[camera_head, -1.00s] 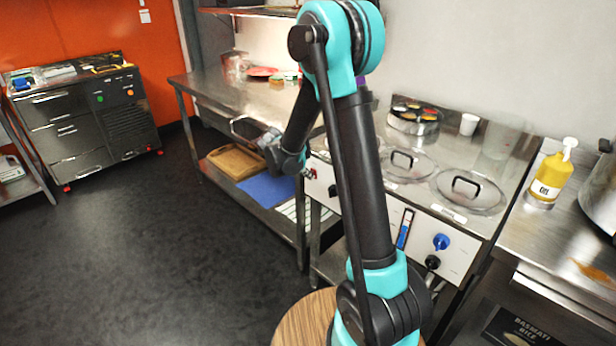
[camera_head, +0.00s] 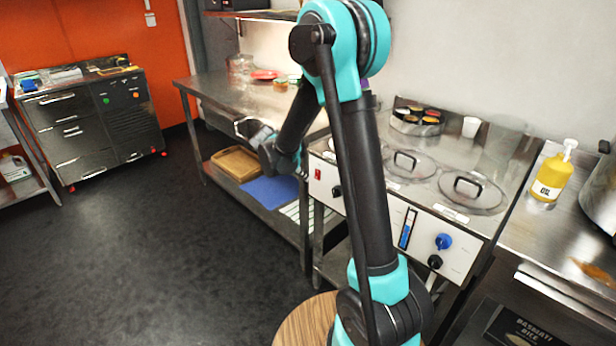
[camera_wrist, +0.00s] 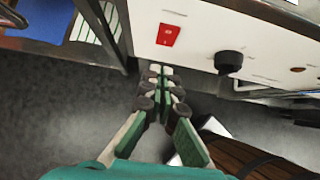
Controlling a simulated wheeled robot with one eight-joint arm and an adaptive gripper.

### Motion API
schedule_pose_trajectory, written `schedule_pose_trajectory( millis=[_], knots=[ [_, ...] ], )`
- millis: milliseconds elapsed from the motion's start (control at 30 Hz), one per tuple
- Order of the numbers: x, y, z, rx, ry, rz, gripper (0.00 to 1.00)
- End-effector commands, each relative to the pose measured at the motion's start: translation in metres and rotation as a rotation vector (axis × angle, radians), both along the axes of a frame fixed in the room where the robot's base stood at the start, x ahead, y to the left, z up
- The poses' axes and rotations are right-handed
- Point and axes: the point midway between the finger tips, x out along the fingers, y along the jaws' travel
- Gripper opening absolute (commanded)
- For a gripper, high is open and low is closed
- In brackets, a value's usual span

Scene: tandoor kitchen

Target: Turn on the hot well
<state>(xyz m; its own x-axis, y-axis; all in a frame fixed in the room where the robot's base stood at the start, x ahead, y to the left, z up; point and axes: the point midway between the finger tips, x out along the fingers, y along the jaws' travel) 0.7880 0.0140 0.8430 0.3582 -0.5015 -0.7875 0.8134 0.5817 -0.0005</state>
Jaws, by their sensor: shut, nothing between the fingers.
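The hot well (camera_head: 455,225) is a steel counter unit with two round lidded wells and a white front panel. A red rocker switch (camera_head: 318,174) sits at the panel's left end, and a black knob (camera_head: 337,191) is to its right. In the wrist view the red switch (camera_wrist: 168,35) and black knob (camera_wrist: 228,62) are ahead of my gripper (camera_wrist: 160,72). Its green-and-grey fingers are shut and empty, with the tips just below the switch in the picture and apart from it. In the head view the fingers are not clearly visible near my wrist.
A steel table (camera_head: 235,100) with a lower shelf holding a blue board (camera_head: 270,189) stands left of the unit. A blue knob (camera_head: 443,241) is at the panel's right. A yellow oil bottle (camera_head: 551,176) stands on the right counter. Floor at left is clear.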

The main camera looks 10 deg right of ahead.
Motion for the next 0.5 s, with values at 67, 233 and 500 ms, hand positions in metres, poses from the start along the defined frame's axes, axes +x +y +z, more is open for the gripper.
schedule_pose_trajectory(
  millis=[67,233,500],
  knots=[
    [-0.008,0.01,0.017,0.0,0.0,0.004,0.0],
    [-0.021,0.028,0.045,0.0,0.0,0.004,0.0],
    [-0.033,0.046,0.073,0.0,0.0,0.003,0.0]
  ],
)
